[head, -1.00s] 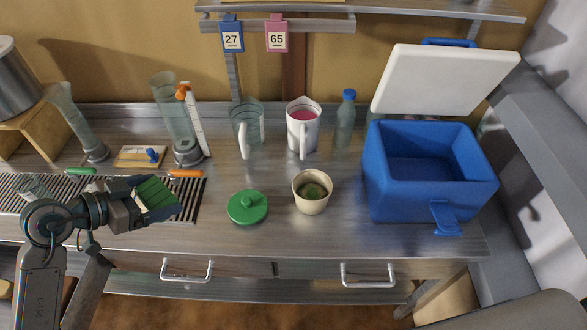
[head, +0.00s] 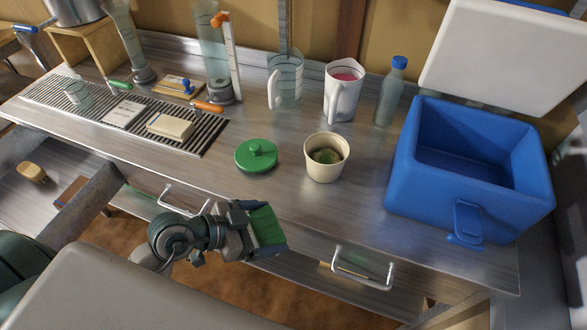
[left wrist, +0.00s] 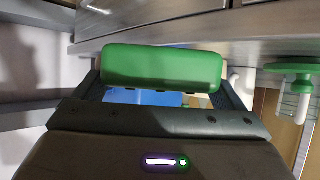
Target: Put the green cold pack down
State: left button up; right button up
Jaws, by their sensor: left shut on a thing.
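My right gripper is not in view.
On the bench stand a green lid (head: 256,155), a cream pot (head: 326,157), a clear jug (head: 286,80), a white jug (head: 343,92), a bottle (head: 390,92) and an open blue cooler (head: 415,190). A slatted drain (head: 60,98) is at left. The bench front (head: 225,185) is bare.

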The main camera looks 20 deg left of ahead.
pick_arm(q)
send_over(294, 181)
jog(key=s, duration=0.4)
jog(key=shift+s+p, duration=0.1)
jog(key=shift+p, duration=0.25)
jog(key=w, duration=0.4)
jog(key=shift+r, duration=0.15)
jog(key=shift+w+f, duration=0.25)
jog(key=shift+f, duration=0.65)
jog(key=shift+s, duration=0.1)
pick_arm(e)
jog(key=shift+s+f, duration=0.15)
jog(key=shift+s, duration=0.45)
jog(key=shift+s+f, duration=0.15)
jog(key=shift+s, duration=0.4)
pick_arm(q)
jog(key=o, duration=0.8)
jog(key=shift+f, duration=0.1)
jog(key=shift+o, duration=0.2)
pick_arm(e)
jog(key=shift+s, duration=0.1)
